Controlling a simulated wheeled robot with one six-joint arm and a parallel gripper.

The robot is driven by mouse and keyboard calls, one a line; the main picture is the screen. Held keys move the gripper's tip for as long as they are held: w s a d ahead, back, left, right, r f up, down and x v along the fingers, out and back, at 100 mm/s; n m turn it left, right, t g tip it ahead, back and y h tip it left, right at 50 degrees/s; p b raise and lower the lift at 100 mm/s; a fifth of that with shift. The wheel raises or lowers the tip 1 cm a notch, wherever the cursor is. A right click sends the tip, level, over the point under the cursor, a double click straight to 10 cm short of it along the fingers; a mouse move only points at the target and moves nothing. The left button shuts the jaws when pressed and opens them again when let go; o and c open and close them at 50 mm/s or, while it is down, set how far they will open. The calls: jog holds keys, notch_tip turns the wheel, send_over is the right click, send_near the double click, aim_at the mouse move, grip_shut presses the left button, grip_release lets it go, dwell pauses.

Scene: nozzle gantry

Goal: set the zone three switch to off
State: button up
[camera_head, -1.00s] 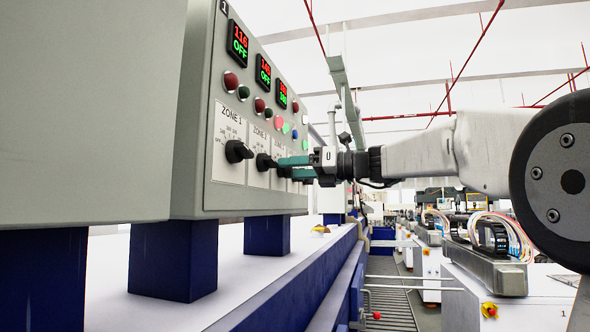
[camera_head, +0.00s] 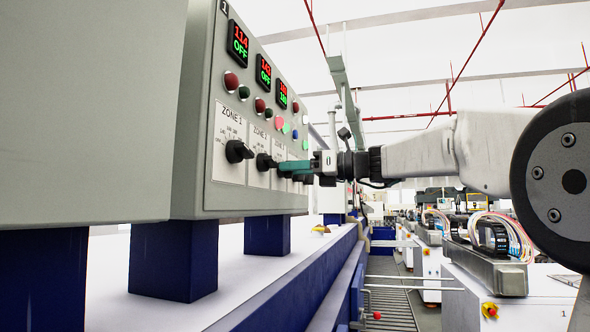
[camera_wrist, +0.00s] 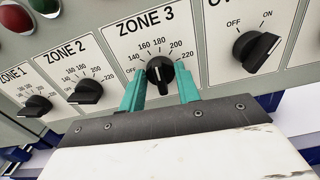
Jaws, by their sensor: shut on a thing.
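The zone three switch (camera_wrist: 160,74) is a black rotary knob on a white plate marked ZONE 3 in the wrist view. Its pale pointer line is roughly upright, near the 160 and 180 marks. In the head view my gripper (camera_head: 292,168) reaches the panel from the right and hides the knob. The third display (camera_head: 282,95) shows red digits above green digits.
The zone two knob (camera_wrist: 87,92) and zone one knob (camera_wrist: 35,106) are left of my gripper. An OFF/ON knob (camera_wrist: 257,50) is close on the right. Indicator lamps (camera_head: 280,122) sit above the plates. The blue-legged bench (camera_head: 245,280) runs below the panel.

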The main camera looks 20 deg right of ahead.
jog(key=shift+s+a+f+n, duration=0.1)
jog(key=shift+n, duration=3.8)
jog(key=shift+f+n, duration=0.1)
jog(key=shift+n, duration=3.8)
jog(key=o, duration=1)
jog(key=shift+c, duration=0.2)
jog(key=v, duration=0.7)
jog(key=shift+s+d, duration=0.25)
jog(key=shift+d, duration=0.05)
